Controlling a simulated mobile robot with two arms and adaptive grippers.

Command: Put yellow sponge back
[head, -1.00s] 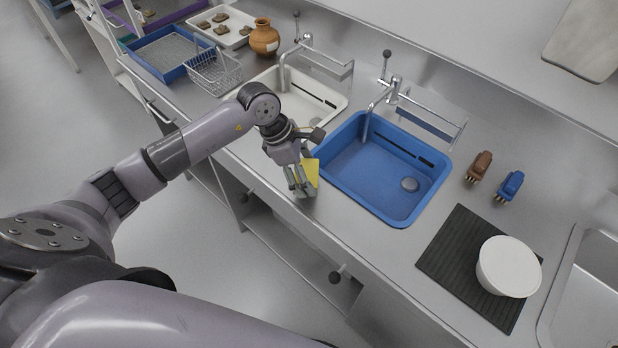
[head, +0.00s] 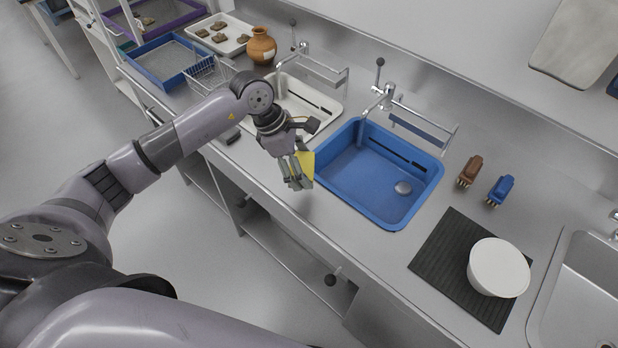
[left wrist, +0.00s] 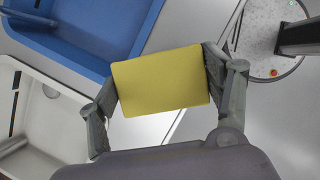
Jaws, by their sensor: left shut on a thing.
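The yellow sponge (head: 306,166) is a flat rectangular block held in my left gripper (head: 299,178). In the left wrist view the sponge (left wrist: 161,81) sits between the two fingers of the left gripper (left wrist: 163,92), one at each short side. In the head view the fingers hide part of it. The gripper holds it near the front edge of the counter, just left of the blue basin (head: 336,208). My right gripper is not in view.
A white basin (head: 333,108) with a tap lies behind my left arm. Brown (head: 470,171) and blue (head: 500,190) brushes stand right of the blue basin. A white bowl (head: 499,267) rests on a black ribbed mat (head: 440,255). A wire basket (head: 208,76) and clay jar (head: 262,45) stand at back left.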

